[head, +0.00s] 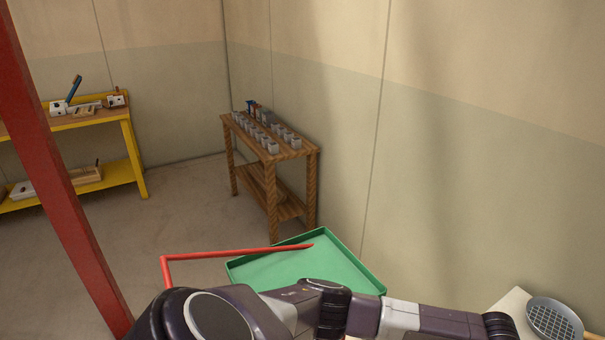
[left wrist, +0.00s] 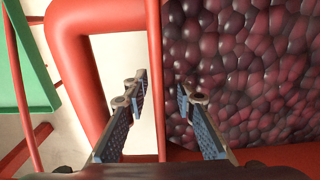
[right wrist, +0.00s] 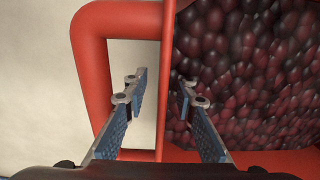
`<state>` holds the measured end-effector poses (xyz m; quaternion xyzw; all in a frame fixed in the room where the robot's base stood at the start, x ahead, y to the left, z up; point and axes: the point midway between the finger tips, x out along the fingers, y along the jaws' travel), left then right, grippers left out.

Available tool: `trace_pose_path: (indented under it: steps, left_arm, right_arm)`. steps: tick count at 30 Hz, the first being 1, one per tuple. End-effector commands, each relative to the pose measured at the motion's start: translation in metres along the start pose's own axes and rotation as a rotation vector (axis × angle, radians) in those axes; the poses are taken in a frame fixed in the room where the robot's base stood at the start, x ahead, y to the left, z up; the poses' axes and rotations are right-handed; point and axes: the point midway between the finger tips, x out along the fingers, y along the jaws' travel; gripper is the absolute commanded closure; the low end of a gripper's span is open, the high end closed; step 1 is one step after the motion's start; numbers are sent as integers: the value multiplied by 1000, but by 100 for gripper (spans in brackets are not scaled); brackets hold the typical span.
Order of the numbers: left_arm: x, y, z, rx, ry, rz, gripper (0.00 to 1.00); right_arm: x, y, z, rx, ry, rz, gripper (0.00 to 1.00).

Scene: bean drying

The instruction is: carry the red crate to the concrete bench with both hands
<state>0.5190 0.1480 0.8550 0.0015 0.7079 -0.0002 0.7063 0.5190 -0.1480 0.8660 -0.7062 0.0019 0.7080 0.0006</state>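The red crate shows in the left wrist view (left wrist: 154,50) and the right wrist view (right wrist: 168,50), filled with dark red, glossy beans (left wrist: 240,65). A looped red handle stands out from its wall in both wrist views. My left gripper (left wrist: 161,92) is open, with one finger inside the handle loop and the other over the beans, the crate wall between them. My right gripper (right wrist: 162,88) is open in the same way at another handle. In the head view, my arm crosses the bottom; the crate and both grippers are not visible there. I cannot identify the concrete bench.
A green tray (head: 315,268) with a red bar (head: 235,253) lies beyond my arm. A pale surface (head: 505,306) with a round sieve (head: 555,322) is at lower right. A wooden table (head: 300,152) with several cups, a yellow bench (head: 135,160) and a red post (head: 60,180) stand around open floor.

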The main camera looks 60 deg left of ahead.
Motion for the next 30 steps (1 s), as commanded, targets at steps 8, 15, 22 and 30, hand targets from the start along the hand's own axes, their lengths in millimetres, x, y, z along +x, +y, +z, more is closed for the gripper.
trace_pose_path:
  steps: [8,15,22,30]
  left_arm:
    - [-4,-1,1,0,-3,-1,75]
    - [-16,0,1,1,-3,-1,75]
    - [-28,0,1,1,-3,-1,75]
    - [-41,-1,1,1,-2,-2,75]
  right_arm:
    - [-4,-1,-1,0,3,-2,75]
    - [-13,-1,-1,0,3,-2,75]
    - [-21,-1,-1,0,3,-2,75]
    - [-30,-1,-1,0,3,-2,75]
